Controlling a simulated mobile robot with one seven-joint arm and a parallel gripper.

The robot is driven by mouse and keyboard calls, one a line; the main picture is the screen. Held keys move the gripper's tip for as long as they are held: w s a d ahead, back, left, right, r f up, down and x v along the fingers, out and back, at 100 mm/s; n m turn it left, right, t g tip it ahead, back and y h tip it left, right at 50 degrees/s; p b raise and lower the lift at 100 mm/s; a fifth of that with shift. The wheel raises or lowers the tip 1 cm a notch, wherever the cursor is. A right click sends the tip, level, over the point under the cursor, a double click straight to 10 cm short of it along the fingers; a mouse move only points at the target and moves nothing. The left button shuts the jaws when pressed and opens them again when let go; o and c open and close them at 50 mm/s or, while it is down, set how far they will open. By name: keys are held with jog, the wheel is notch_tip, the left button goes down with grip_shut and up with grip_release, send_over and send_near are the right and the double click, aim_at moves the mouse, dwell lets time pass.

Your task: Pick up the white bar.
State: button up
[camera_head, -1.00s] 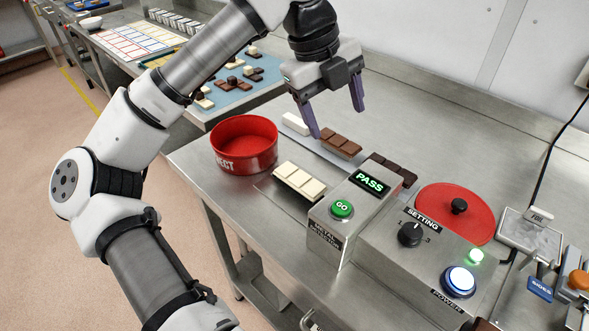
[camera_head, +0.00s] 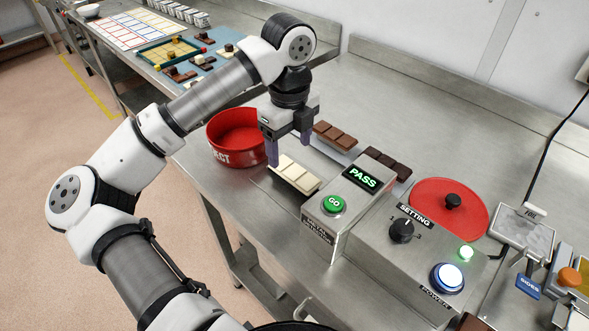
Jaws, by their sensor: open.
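The white bar (camera_head: 295,174) is a segmented white chocolate bar, lying flat on the metal surface to the left of the metal detector. My gripper (camera_head: 289,154) points down with its purple fingers apart and nothing seen between them. It is at the far left end of the white bar, and its left finger shows in front of or beside that end. I cannot tell whether the fingers touch the bar.
The red reject bin (camera_head: 232,150) stands close to the left of my gripper. A milk chocolate bar (camera_head: 335,134) and a dark bar (camera_head: 388,163) lie to the right. The metal detector (camera_head: 338,205), showing PASS, stands just right of the white bar.

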aim_at(289, 167)
jog(key=shift+w+a+f+p, duration=0.1)
jog(key=shift+f+p, duration=0.35)
jog(key=shift+f, duration=0.75)
jog(key=shift+w+f+p, duration=0.1)
jog(key=shift+f+p, duration=0.3)
jog(key=shift+f, duration=0.75)
jog(key=shift+c, duration=0.3)
jog(key=c, duration=1.1)
jog(key=shift+r, duration=0.15)
